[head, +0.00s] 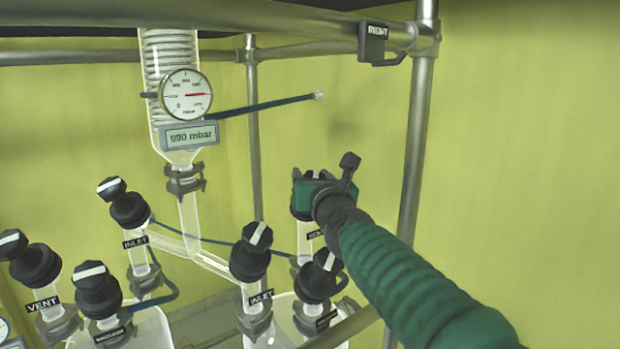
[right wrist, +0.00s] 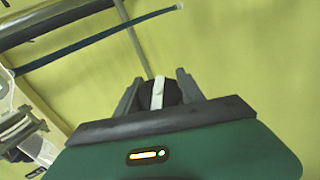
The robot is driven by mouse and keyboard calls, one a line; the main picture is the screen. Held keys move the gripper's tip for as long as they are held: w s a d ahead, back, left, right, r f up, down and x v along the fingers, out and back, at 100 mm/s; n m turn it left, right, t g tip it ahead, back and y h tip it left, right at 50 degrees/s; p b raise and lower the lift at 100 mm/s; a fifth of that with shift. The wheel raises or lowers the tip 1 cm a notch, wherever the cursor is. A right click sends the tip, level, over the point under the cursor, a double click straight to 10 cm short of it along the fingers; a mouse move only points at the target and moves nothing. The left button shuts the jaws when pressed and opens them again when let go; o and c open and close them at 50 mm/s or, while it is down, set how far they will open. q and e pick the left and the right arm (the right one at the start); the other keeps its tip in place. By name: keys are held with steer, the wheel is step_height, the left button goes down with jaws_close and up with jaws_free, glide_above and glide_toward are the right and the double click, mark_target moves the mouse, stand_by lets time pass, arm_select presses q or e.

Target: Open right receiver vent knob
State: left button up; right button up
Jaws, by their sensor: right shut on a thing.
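My right gripper (head: 318,190) is at the rear right valve of the glassware in the head view. In the right wrist view, its two fingers (right wrist: 158,92) stand on either side of a black knob with a white stripe (right wrist: 157,94) and are shut on it. The stripe runs nearly upright in that view. In the head view the gripper mostly hides this knob. The label (head: 315,235) below it is partly covered, so I cannot read it in full. My left gripper is not in view.
Close by are the front right valve knob (head: 318,278) and an inlet knob (head: 250,252). A vent knob (head: 34,264) stands at far left. A gauge (head: 186,95) and a 990 mbar display (head: 190,136) hang above. A metal post (head: 415,140) rises right of the gripper.

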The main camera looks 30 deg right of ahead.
steer(key=shift+f, duration=0.2)
steer(key=shift+c, duration=1.3)
steer(key=shift+w+a+f, duration=0.1)
steer(key=shift+f, duration=0.05)
steer(key=o, duration=1.4)
steer(key=shift+w, duration=0.15)
steer(key=shift+c, duration=0.2)
